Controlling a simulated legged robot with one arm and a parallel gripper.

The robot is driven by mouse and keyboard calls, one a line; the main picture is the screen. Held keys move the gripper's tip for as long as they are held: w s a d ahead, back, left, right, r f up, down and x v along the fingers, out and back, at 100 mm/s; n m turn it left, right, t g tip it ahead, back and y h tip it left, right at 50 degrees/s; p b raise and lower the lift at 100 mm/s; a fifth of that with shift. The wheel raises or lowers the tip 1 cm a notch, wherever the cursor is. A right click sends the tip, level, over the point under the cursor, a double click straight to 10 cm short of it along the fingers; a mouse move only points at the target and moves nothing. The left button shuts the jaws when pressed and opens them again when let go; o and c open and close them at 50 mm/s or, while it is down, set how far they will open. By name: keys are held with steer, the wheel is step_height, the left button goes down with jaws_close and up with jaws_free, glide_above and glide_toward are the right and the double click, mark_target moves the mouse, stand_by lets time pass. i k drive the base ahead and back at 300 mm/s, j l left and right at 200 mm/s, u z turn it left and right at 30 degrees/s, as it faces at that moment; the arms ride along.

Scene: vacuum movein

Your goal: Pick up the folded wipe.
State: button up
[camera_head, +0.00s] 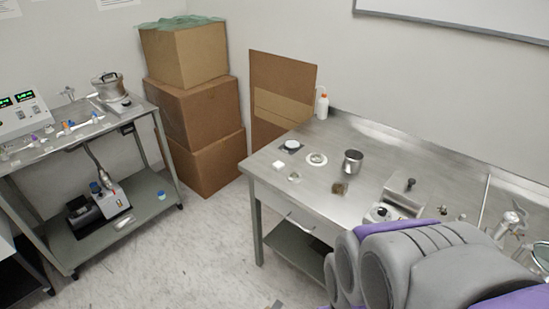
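A small white square that looks like the folded wipe (279,165) lies flat near the left edge of the steel bench (325,197). Beside it, a white disc (292,145) sits on a dark square pad. A white ring-shaped piece (316,159) lies to its right. A small clear or pale item (294,178) lies just in front of it. Nothing touches the wipe that I can see. My grey and purple arm fills the lower right and hides part of the bench. My gripper's fingers do not show.
A metal cup (352,161), a small brown block (340,188) and a boxy device (398,199) stand further right. A wash bottle (322,105) is at the back corner. Stacked cartons (203,110) and a steel cart (135,212) stand left. The floor (195,258) between is open.

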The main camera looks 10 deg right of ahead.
mark_target(278, 166)
steer(key=i+j+z, duration=0.4)
steer(key=i+j, duration=0.55)
steer(key=i, duration=0.15)
